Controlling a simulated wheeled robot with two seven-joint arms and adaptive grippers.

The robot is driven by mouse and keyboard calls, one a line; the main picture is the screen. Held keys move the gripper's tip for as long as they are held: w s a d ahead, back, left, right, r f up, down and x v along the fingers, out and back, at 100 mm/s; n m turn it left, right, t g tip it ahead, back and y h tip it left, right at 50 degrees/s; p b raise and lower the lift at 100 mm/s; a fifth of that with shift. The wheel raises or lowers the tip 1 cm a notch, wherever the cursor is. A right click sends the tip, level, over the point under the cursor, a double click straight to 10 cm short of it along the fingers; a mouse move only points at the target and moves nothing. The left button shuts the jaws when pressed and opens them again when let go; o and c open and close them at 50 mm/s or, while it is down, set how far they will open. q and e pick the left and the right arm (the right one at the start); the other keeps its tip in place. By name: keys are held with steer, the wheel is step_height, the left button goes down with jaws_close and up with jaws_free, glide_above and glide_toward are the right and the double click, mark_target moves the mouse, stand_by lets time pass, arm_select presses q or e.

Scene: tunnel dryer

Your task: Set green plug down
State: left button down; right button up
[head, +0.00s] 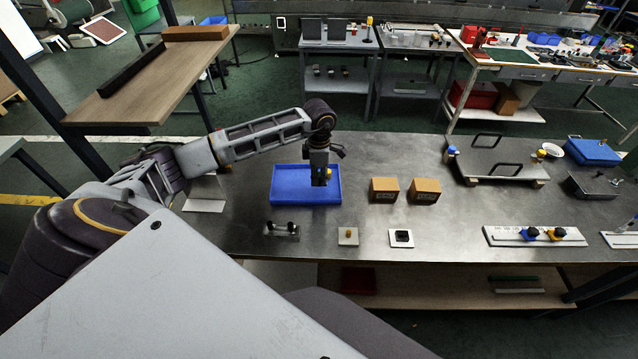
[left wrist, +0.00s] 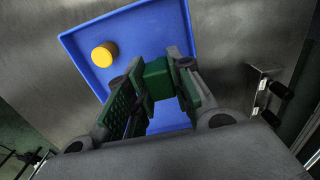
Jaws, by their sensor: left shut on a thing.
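My left gripper (head: 320,184) is over the blue tray (head: 285,185) on the metal table in the head view. In the left wrist view, the left gripper (left wrist: 158,92) is shut on the green plug (left wrist: 158,76), with the tray (left wrist: 135,30) behind it. I cannot tell whether the plug touches the tray floor. A yellow round plug (left wrist: 104,54) is in the tray, apart from the fingers; it partly shows beside the gripper in the head view (head: 330,174). The green plug is hidden in the head view. My right gripper is in neither view.
Two brown boxes (head: 384,190) (head: 425,191) stand right of the tray. In front are a dark fixture (head: 282,230), a small block with a yellow top (head: 348,236) and a white square with a dark centre (head: 401,238). A handled plate (head: 490,165) lies farther right.

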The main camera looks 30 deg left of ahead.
mark_target(319, 185)
arm_select(q)
steer(key=shift+f+p, duration=0.4)
steer(key=shift+f, duration=1.45)
steer(key=shift+f, duration=0.15)
steer(key=c, duration=1.3)
jaws_free()
steer(key=shift+o, duration=0.2)
steer(key=shift+r, duration=0.2)
step_height(319, 185, up, 12)
steer(key=shift+b, duration=1.25)
